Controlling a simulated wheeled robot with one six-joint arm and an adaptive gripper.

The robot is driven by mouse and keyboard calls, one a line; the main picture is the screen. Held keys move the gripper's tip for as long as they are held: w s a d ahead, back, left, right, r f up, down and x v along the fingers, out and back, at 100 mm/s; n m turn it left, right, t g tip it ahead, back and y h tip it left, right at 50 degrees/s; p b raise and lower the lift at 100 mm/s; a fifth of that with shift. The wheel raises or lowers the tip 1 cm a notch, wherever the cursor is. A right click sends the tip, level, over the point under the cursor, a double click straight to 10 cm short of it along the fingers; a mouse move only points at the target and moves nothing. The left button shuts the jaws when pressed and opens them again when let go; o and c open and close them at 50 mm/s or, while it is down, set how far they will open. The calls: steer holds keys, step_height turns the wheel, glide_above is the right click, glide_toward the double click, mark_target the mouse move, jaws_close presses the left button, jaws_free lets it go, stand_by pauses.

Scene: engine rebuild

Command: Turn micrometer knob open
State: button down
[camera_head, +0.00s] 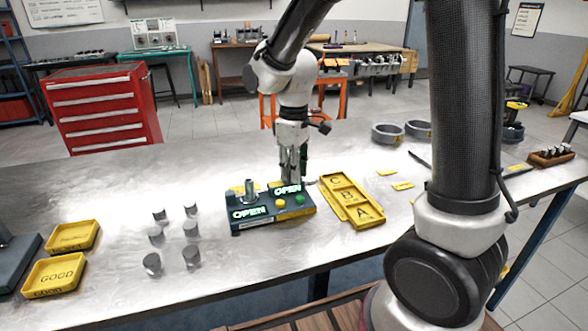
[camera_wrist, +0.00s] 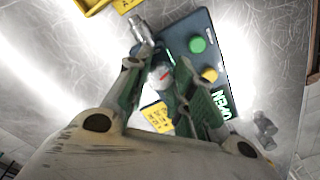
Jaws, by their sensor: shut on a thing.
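The micrometer device is a dark blue-grey box (camera_head: 270,218) on the bench, with two lit displays reading OPEN and a yellow and a green button on top. Part of it shows in the wrist view (camera_wrist: 203,45). A metal post (camera_head: 249,187) stands on its left part. My gripper (camera_head: 291,178) points down over the back right of the box. In the wrist view, my gripper (camera_wrist: 160,75) is shut on a grey round knob (camera_wrist: 159,77) with a red mark. The fingers partly cover the knob.
Several metal cylinders (camera_head: 191,229) stand left of the box. Yellow GOOD trays (camera_head: 55,275) lie farther left. A yellow tray marked A, B, C (camera_head: 352,203) lies close on the right. Metal rings (camera_head: 387,132) stand at the back right. Bare bench lies in front.

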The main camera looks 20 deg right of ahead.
steer(key=m, duration=0.4)
steer(key=shift+m, duration=2.6)
steer(key=c, duration=1.2)
jaws_free()
step_height(320, 180, up, 12)
steer(key=shift+r, duration=0.1)
